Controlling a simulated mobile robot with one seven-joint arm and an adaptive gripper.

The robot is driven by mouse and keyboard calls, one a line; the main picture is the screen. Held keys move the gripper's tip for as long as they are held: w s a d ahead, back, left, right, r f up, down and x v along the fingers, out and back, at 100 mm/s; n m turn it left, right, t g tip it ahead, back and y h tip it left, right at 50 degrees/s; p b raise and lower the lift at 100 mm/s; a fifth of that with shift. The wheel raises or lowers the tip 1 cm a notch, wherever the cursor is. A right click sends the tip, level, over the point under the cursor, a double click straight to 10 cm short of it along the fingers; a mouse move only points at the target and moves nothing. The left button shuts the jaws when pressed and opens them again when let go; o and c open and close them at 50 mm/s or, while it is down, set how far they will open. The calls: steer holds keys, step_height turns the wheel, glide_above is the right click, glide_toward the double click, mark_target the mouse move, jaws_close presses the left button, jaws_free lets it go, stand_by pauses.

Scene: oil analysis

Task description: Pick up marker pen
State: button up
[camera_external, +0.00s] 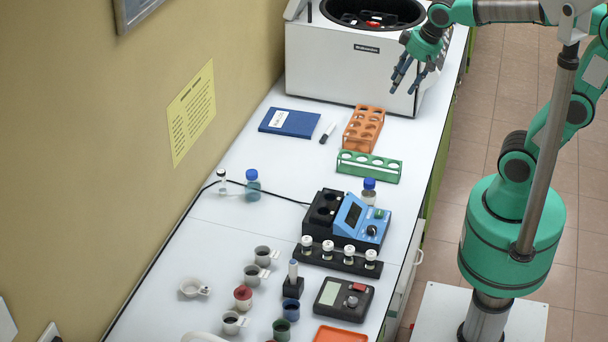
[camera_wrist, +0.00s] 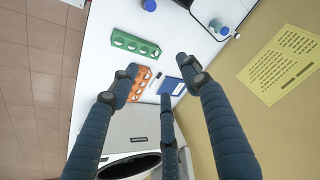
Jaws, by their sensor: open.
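The marker pen (camera_external: 327,133), white with a dark cap, lies on the white bench between the blue notebook (camera_external: 290,122) and the orange tube rack (camera_external: 364,127). In the wrist view the pen (camera_wrist: 158,80) looks small and partly crowded by my fingers, beside the orange rack (camera_wrist: 138,85) and the notebook (camera_wrist: 172,86). My gripper (camera_external: 404,88) is open and empty, with its fingers spread. It hangs in front of the white centrifuge, to the right of the pen in the outside view and apart from it.
The white centrifuge (camera_external: 335,68) stands at the back. A green rack (camera_external: 369,166) is in front of the orange one. A blue-and-black instrument (camera_external: 361,219), vials, bottles and cups fill the nearer bench. Bare bench (camera_external: 285,160) lies in front of the notebook; the wall is at left.

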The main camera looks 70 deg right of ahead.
steer(key=w+d+f+m+g, duration=0.15)
steer(key=w+d+m, duration=0.35)
steer(key=w, duration=0.6)
steer(key=m+g, duration=0.3)
steer(key=m, duration=0.7)
glide_above(331, 129)
step_height(331, 129, down, 27)
steer(key=shift+r, duration=0.15)
steer(key=shift+f+b, duration=0.3)
steer(key=shift+f, duration=4)
